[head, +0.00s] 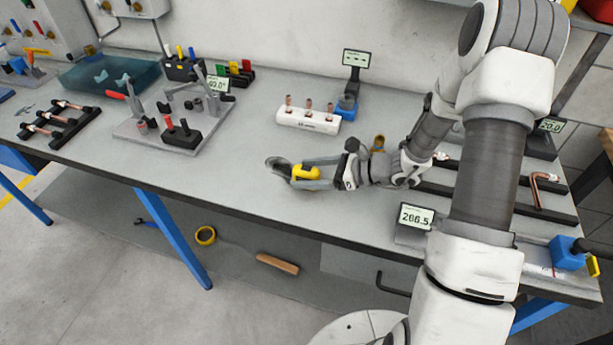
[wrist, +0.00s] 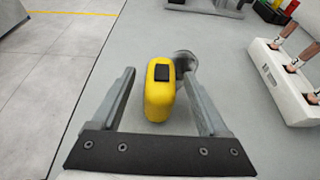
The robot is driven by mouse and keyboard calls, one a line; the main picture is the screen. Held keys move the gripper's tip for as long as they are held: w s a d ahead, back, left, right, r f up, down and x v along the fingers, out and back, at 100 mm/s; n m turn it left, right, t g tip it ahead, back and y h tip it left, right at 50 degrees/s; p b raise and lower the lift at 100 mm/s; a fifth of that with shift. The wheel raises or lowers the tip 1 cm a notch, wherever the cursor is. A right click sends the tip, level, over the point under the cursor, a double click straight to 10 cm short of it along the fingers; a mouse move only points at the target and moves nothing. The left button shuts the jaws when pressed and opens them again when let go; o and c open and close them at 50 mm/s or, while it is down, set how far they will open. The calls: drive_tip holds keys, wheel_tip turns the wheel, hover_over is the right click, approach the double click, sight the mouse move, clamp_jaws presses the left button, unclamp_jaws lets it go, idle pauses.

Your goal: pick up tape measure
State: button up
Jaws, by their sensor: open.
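The tape measure (head: 306,172) is a yellow, rounded case on the grey workbench. In the wrist view the tape measure (wrist: 159,95) shows a dark square patch on top and lies between the two open fingers. My gripper (head: 292,174) is low over the bench, its fingers on either side of the case. In the wrist view my gripper (wrist: 160,90) has a visible gap between the left finger and the case. The right finger is closer to the case; whether it touches is unclear. A grey rounded object (wrist: 184,60) sits just beyond the case, by the right fingertip.
A white block with copper fittings (head: 308,121) stands behind the gripper; it is at right in the wrist view (wrist: 290,80). A metal fixture plate (head: 175,125) lies to the left. A display reading 206.5 (head: 416,217) stands at the front right. The bench's front edge is near.

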sight(295, 173)
drive_tip(key=x, duration=0.3)
drive_tip(key=shift+w+a+f, duration=0.1)
drive_tip(key=shift+w+a, duration=0.05)
drive_tip(key=shift+a, duration=0.1)
clamp_jaws()
